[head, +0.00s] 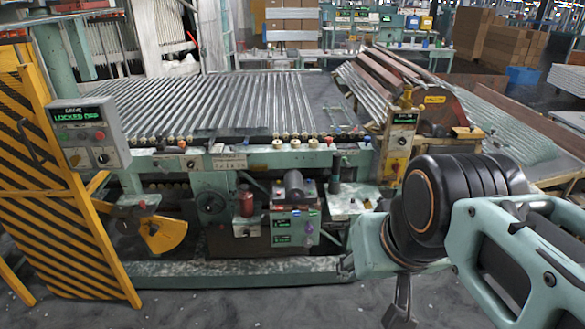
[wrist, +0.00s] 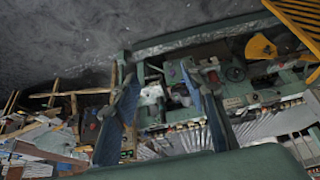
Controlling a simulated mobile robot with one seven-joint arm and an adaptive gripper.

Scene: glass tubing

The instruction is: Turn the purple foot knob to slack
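The purple knob (head: 309,229) is a small spot low on the right side of a grey-green control box (head: 294,214) at the machine's front. I cannot read which way it is turned. I cannot make it out in the wrist view, where a finger covers part of that area. My gripper (wrist: 158,75) shows two fingers spread apart with nothing between them. In the head view my arm reaches in from the right, and its end is right of the control box, apart from the knob.
A yellow striped barrier (head: 60,190) and a panel reading LOCKED OFF (head: 88,132) are at the left. A green base rail (head: 230,272) runs along the floor. Glass tubes (head: 215,103) cover the bed.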

